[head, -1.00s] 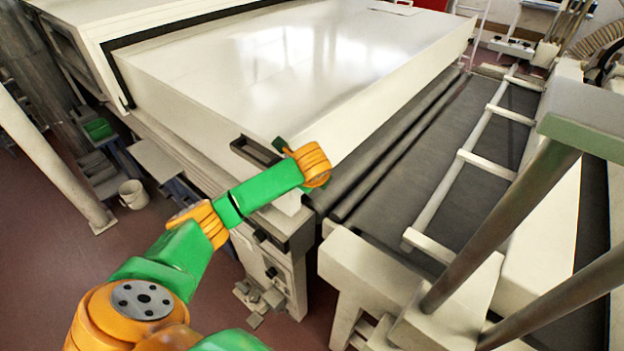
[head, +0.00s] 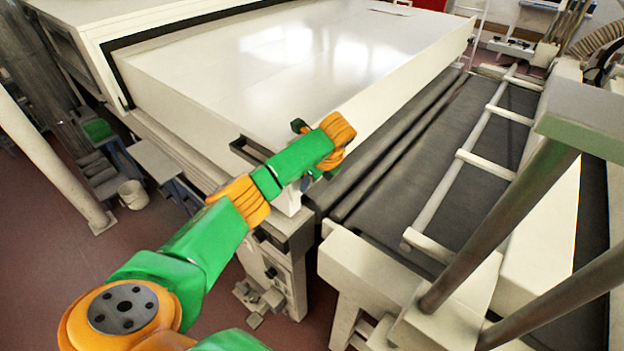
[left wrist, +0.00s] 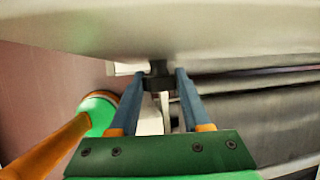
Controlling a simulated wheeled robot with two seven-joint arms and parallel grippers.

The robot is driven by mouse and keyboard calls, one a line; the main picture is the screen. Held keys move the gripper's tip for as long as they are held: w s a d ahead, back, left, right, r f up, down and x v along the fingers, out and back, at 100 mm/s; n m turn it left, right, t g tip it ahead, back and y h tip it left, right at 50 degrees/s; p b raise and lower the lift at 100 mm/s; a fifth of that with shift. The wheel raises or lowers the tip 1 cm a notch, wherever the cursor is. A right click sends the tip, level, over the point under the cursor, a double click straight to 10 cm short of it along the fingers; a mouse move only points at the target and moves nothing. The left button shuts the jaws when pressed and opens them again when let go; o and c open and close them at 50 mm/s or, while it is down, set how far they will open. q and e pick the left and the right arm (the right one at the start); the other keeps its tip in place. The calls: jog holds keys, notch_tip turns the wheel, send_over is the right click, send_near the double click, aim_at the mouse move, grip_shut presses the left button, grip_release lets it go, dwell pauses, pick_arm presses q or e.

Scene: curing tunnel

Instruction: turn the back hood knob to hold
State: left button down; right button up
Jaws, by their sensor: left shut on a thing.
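A dark knob (left wrist: 158,74) sits under the pale edge of the hood (left wrist: 220,28) in the left wrist view. My left gripper (left wrist: 161,86) has its two blue fingers on either side of this knob, shut on it. Which setting the knob points to cannot be made out. In the head view the large white hood (head: 270,75) is down, and my left arm reaches to its near right corner. My own arm hides the knob and fingertips there. My right gripper is not in view.
The dark conveyor belt (head: 440,165) with a pale ladder-like frame (head: 455,165) lies right of the hood. Grey posts (head: 505,220) stand at the right. A control panel with dark knobs (head: 270,272) is below the hood's corner. Floor at the left is partly clear.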

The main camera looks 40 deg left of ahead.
pick_arm(q)
jog(key=c, duration=0.6)
grip_release()
jog(key=shift+o, duration=1.2)
jog(key=shift+a, duration=0.1)
jog(key=shift+a+f, duration=0.1)
jog(key=shift+d+r, duration=0.2)
jog(key=shift+r, duration=0.1)
jog(key=b+v, duration=0.1)
jog(key=v, duration=0.5)
jog(key=shift+r, duration=0.25)
jog(key=shift+s, duration=0.1)
